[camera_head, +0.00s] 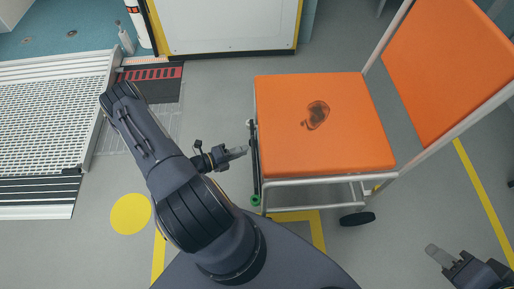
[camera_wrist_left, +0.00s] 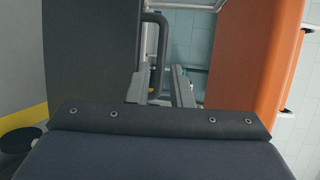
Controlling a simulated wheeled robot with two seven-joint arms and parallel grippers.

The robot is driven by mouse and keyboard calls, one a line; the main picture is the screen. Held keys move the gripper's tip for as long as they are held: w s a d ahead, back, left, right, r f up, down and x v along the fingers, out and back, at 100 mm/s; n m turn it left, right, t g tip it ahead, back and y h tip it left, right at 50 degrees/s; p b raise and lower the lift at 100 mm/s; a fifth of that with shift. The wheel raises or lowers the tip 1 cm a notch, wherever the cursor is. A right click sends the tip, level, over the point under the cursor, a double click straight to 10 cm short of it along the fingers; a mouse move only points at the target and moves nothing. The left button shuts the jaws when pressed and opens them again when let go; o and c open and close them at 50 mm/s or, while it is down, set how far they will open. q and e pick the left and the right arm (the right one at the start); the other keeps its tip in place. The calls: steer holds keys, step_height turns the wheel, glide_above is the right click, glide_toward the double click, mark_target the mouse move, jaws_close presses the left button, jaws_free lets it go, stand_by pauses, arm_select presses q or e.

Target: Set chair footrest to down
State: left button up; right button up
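The chair has an orange seat (camera_head: 325,125) and a tilted orange backrest (camera_head: 450,70) on a pale metal frame. The footrest (camera_head: 255,172) appears as a thin dark strip, nearly edge-on, along the seat's left edge. In the left wrist view a broad dark panel (camera_wrist_left: 92,50), apparently the footrest, stands upright with a bent dark bar beside it (camera_wrist_left: 160,45). My left gripper (camera_head: 242,152) is just left of the footrest; its fingers (camera_wrist_left: 160,90) look apart, with the bar near the gap. Contact is unclear. My right gripper (camera_head: 432,250) is at lower right, away from the chair; its finger gap is unclear.
A perforated metal ramp (camera_head: 50,100) lies at the left. A white panel with yellow edging (camera_head: 228,25) stands behind the chair. A black caster (camera_head: 357,218) shows under the chair. Grey floor with yellow markings (camera_head: 130,213) is clear around my left arm.

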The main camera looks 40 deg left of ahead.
mark_target(253, 147)
arm_select(q)
steer(key=b+x, duration=0.1)
steer(key=x, duration=0.4)
steer(key=shift+w+d, duration=0.1)
steer(key=shift+w, duration=0.05)
jaws_close()
